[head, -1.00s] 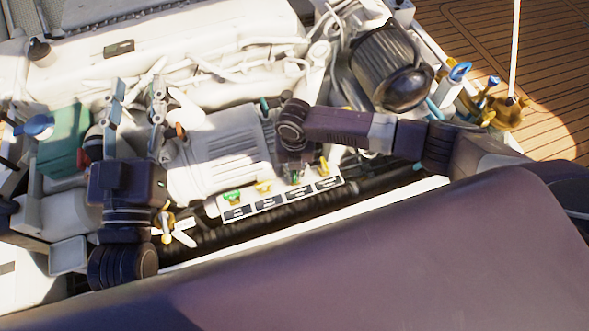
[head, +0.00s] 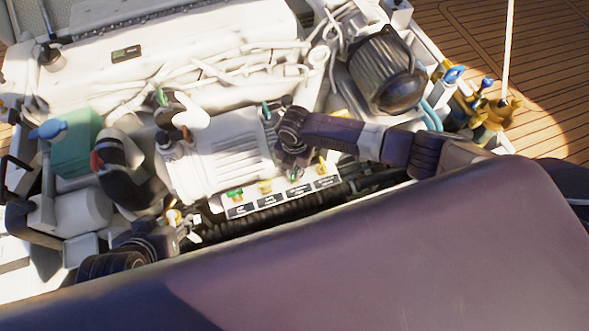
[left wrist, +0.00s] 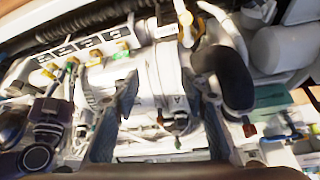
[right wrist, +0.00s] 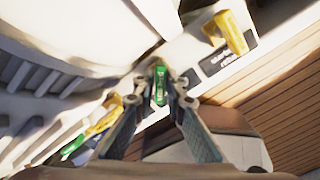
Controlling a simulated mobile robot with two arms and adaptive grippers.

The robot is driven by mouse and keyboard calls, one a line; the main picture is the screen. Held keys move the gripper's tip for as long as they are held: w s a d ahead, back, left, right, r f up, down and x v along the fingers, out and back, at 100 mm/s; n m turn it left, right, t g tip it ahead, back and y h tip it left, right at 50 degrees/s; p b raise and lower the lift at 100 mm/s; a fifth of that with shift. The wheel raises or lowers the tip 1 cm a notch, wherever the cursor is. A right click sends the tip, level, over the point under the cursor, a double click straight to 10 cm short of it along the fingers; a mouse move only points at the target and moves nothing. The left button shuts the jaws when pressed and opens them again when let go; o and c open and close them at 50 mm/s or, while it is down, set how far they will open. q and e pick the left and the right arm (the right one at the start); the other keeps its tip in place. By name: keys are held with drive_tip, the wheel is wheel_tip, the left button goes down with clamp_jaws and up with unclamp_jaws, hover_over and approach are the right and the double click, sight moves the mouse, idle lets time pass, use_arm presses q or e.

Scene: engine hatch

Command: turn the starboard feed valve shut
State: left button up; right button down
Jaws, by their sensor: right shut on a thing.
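A white valve panel (head: 228,212) with dark labels carries two green and two yellow handles. The third handle from the left, green, I take as the starboard feed valve (right wrist: 160,86); its label is too small to read. My right gripper (right wrist: 161,82) is shut on this handle, which stands at an angle to the panel's line. In the head view, my right wrist hides much of it. My left gripper (left wrist: 166,78) is open and empty over the left end of the white ribbed housing (head: 235,140), away from the panel.
Yellow handles (head: 265,187) (head: 323,168) sit close on either side of the held one, and another green handle (head: 235,194) is at the left end. A curved black hose (left wrist: 232,75) passes near my left fingers. A black ribbed cylinder (head: 385,70) stands behind my right arm.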

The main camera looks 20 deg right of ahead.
drive_tip(key=shift+r+m+p, duration=0.15)
drive_tip(key=shift+m+p, duration=0.5)
drive_tip(key=shift+m, duration=0.15)
use_arm(q)
drive_tip(key=s+a+g+p, duration=0.1)
drive_tip(key=s+a+g, duration=0.15)
drive_tip(key=s, duration=0.35)
use_arm(e)
drive_tip(key=shift+m, duration=0.9)
drive_tip(key=shift+m+p, duration=0.3)
drive_tip(key=shift+p, duration=0.15)
drive_tip(key=m+p, duration=0.2)
drive_tip(key=m, duration=0.3)
drive_tip(key=shift+p, duration=0.35)
use_arm(q)
wheel_tip(320, 180, down, 13)
drive_tip(key=w+d+g, duration=0.1)
drive_tip(key=shift+r+y, duration=0.15)
drive_tip(key=shift+y, duration=0.15)
use_arm(e)
drive_tip(key=shift+m, duration=0.5)
use_arm(q)
drive_tip(key=shift+d, duration=0.1)
use_arm(e)
drive_tip(key=c, duration=2)
unclamp_jaws()
drive_tip(key=shift+o, duration=0.2)
